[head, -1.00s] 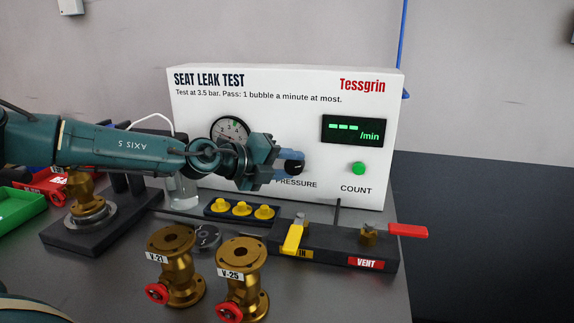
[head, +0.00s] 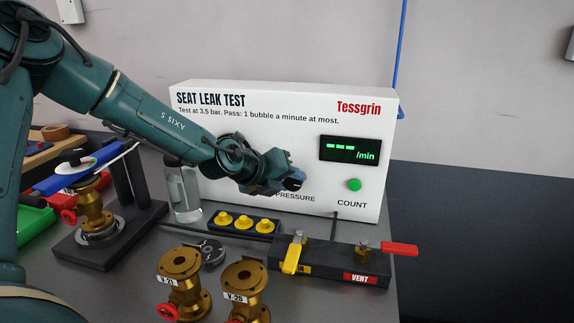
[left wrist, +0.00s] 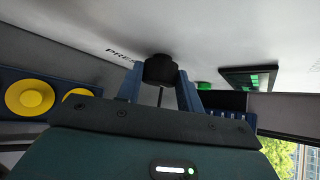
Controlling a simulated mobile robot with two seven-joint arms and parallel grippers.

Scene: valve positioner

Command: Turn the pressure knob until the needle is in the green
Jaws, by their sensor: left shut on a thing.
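The pressure knob (head: 293,184) is a small black knob low on the white seat leak test panel (head: 290,150). My left gripper (head: 290,182) is at the panel, its blue fingers shut on the knob. The left wrist view shows the black knob (left wrist: 160,70) between the two fingertips (left wrist: 160,76). The gauge with its needle and green band is hidden behind my left arm in the head view. My right gripper is not in view.
Below the panel are a black valve block with a yellow lever (head: 291,255) and a red lever (head: 399,249), and a rack of yellow caps (head: 242,224). Brass valves (head: 180,280) stand in front. A clear cylinder (head: 184,193) stands left of the panel.

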